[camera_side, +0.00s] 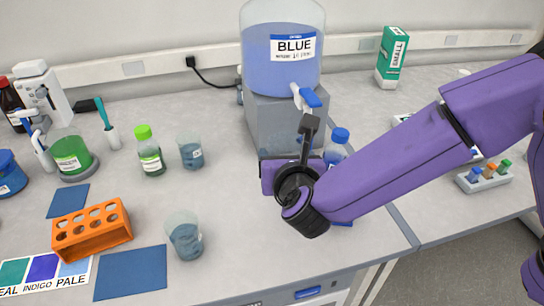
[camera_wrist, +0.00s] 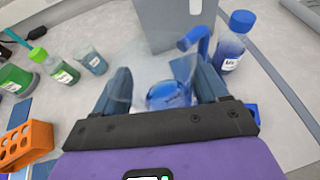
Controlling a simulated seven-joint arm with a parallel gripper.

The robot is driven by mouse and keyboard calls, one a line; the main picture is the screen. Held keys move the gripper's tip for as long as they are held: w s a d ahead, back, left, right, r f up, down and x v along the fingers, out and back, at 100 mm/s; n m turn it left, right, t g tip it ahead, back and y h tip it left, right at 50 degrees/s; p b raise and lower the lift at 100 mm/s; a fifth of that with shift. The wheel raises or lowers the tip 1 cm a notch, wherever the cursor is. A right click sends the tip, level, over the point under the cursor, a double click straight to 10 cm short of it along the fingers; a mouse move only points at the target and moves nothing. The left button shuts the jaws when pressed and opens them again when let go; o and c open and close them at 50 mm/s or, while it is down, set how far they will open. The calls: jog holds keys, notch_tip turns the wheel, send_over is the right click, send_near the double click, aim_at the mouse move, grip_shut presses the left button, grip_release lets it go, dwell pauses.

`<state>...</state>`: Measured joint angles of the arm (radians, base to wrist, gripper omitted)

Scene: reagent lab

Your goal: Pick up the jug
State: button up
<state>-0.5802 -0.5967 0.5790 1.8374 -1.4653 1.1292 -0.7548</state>
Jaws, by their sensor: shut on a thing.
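A clear jug (camera_wrist: 170,97) with some blue liquid in the bottom is between the two fingers of my gripper (camera_wrist: 158,88) in the wrist view. The fingers are shut on it, one on each side. It is just in front of the grey stand, below the blue tap. In the side view my gripper (camera_side: 290,172) is in front of the stand, and my wrist hides the jug. Whether the jug touches the table cannot be told.
A large BLUE dispenser (camera_side: 280,75) sits on a grey stand (camera_side: 270,125) with a blue-levered tap (camera_side: 309,97). A blue-capped bottle (camera_wrist: 232,42) stands close on the right. Left are beakers (camera_side: 190,150), a green-capped bottle (camera_side: 149,152) and an orange rack (camera_side: 91,230).

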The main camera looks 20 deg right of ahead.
jog(key=shift+s+d+r, duration=0.5)
jog(key=shift+s+d, duration=0.25)
jog(key=shift+s, duration=0.05)
jog(key=shift+s+d+r, duration=0.45)
jog(key=shift+s+d, duration=0.25)
jog(key=shift+s, duration=0.05)
